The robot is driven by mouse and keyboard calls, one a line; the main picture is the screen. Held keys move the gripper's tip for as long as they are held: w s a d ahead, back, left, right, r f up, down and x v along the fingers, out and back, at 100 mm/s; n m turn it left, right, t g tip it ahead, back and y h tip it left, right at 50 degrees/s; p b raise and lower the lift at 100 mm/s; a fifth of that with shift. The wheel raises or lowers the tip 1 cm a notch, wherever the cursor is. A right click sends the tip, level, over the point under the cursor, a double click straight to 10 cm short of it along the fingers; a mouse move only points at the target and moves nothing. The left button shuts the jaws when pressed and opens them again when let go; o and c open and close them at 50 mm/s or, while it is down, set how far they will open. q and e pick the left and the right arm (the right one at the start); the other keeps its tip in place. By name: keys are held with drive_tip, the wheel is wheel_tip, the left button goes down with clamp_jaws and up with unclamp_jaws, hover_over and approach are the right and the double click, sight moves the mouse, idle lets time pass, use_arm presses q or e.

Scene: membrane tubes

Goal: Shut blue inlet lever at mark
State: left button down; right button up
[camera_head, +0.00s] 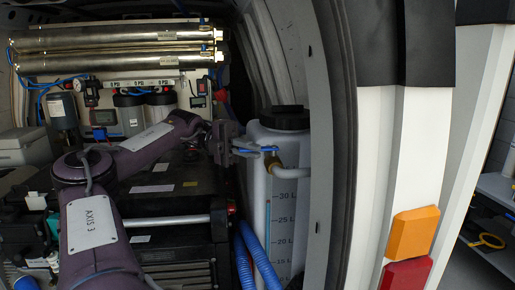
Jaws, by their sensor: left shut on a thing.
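The blue inlet lever (268,149) sits on a small brass valve (271,161) near the top of the white tank (285,225). The lever lies roughly level, pointing left from the valve. My left gripper (245,147) reaches in from the left and is shut on the lever's left end, which its fingers partly hide. A grey pipe (293,173) bends to the right below the valve. I cannot make out a mark for the lever. My right gripper is not in view.
The tank has a black cap (285,117) and litre marks. Blue corrugated hoses (256,257) run below the gripper. Membrane tubes (115,48) and filter housings (130,113) stand behind at left. The van's door frame (340,150) closes in right of the tank.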

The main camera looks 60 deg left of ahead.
use_arm(q)
drive_tip(key=c, duration=1.6)
unclamp_jaws()
drive_tip(key=shift+w, duration=0.1)
drive_tip(key=shift+r, duration=0.1)
